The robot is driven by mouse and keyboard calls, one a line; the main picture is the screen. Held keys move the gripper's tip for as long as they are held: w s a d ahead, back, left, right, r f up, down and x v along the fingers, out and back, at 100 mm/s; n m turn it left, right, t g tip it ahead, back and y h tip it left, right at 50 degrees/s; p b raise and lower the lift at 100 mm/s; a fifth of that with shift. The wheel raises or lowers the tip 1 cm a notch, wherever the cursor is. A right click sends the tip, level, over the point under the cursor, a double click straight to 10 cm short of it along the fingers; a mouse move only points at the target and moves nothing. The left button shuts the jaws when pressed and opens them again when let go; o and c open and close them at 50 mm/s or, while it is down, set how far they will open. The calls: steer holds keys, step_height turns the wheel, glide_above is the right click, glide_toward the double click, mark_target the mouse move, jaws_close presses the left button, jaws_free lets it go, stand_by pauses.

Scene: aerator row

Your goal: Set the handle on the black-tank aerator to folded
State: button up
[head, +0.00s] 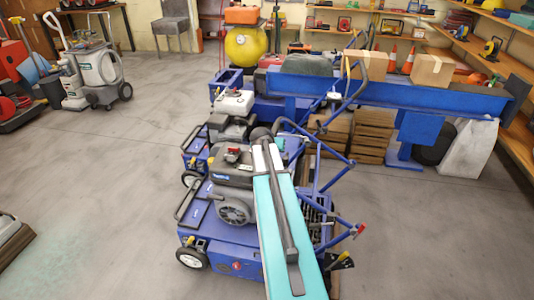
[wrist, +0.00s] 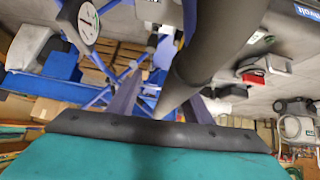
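The black-tank aerator (head: 205,225) is the nearest blue machine in the head view, with a dark engine and tank (head: 230,170) on top. Its handle (head: 338,182) is a blue tubular frame that rises at the machine's right side and stands up, not lying flat. My teal arm crosses in front of it and hides part of the frame. My gripper (wrist: 168,97) shows two dark fingers in the wrist view. A thick dark bar runs from upper right down between them. It hides much of the right finger, so I cannot tell whether they grip anything.
A white-tank aerator (head: 234,103) stands close behind. A blue beam (head: 400,92) with cardboard boxes crosses behind at the right, near stacked brown pieces (head: 370,135). A floor-cleaning machine (head: 100,72) stands at the back left.

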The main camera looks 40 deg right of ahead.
steer(key=shift+r, duration=0.1)
steer(key=shift+s+r, duration=0.1)
steer(key=shift+b+v, duration=0.6)
steer(key=shift+v, duration=6.15)
steer(key=shift+a, duration=0.15)
